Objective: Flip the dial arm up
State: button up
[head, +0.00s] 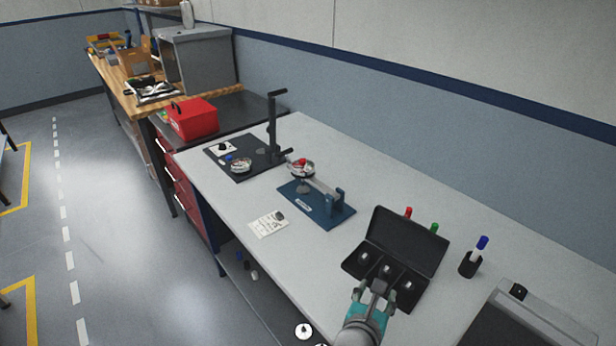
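The dial arm (326,190) is a grey bar on the blue fixture (318,211) in the middle of the bench. It is hinged at a blue bracket on the fixture's right end. It slopes low to the left, towards a round part with red and white on top (301,169); whether they touch is unclear. My gripper (374,284) is in the lower middle, in front of the open black case and well apart from the dial arm. Its fingers are small and dark against the case, so their opening is unclear. I see nothing held.
A black plate with an upright lever stand (272,127) and a round part (241,166) is behind left of the fixture. A paper card (268,222) lies in front. The open black case (406,246) and a pen cup (470,264) are to the right. Bench between is clear.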

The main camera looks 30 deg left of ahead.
aim_at(306, 175)
jog(key=i+j+u, duration=0.1)
jog(key=j, duration=0.35)
jog(key=i+j+u, duration=0.1)
jog(key=j, duration=0.3)
jog(key=i+j+u, duration=0.1)
jog(key=i+j, duration=0.15)
jog(key=j, duration=0.2)
jog(key=i+j+u, duration=0.15)
jog(key=j, duration=0.25)
jog(key=i+j+u, duration=0.1)
jog(key=i+j, duration=0.15)
jog(key=j, duration=0.15)
